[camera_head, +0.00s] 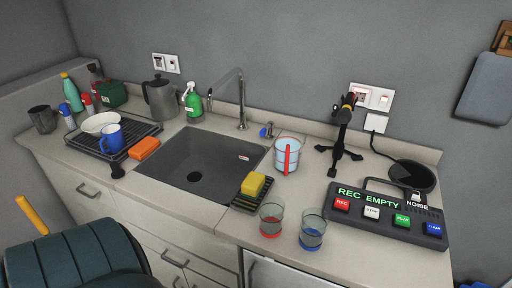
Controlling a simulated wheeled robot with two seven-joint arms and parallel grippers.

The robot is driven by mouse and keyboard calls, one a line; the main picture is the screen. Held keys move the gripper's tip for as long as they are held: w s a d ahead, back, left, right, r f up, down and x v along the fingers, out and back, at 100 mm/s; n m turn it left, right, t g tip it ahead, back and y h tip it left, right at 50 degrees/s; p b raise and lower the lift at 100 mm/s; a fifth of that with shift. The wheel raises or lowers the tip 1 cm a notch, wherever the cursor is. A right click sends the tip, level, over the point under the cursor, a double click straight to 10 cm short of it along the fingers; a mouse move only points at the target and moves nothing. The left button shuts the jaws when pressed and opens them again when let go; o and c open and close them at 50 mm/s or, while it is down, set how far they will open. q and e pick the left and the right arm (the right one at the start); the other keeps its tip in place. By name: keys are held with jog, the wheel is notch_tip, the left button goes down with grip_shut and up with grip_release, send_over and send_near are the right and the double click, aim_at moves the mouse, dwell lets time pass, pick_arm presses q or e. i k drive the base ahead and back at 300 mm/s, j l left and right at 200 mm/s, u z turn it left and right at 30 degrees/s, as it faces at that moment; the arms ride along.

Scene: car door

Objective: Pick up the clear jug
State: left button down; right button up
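The clear jug (288,155) stands upright on the counter just right of the sink, near the back. It is see-through with a pale blue tint, and a red upright strip, which looks like its handle, faces the front. Nothing is touching it that I can see. I see neither of my grippers in the head view.
Two clear cups, one red-based (271,219) and one blue-based (312,232), stand in front of the jug. A yellow sponge (253,185) on a black rack is to its left. A recorder box (385,215) and black stand (340,140) are to its right.

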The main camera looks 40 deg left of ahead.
aim_at(287, 155)
jog(key=u, duration=1.15)
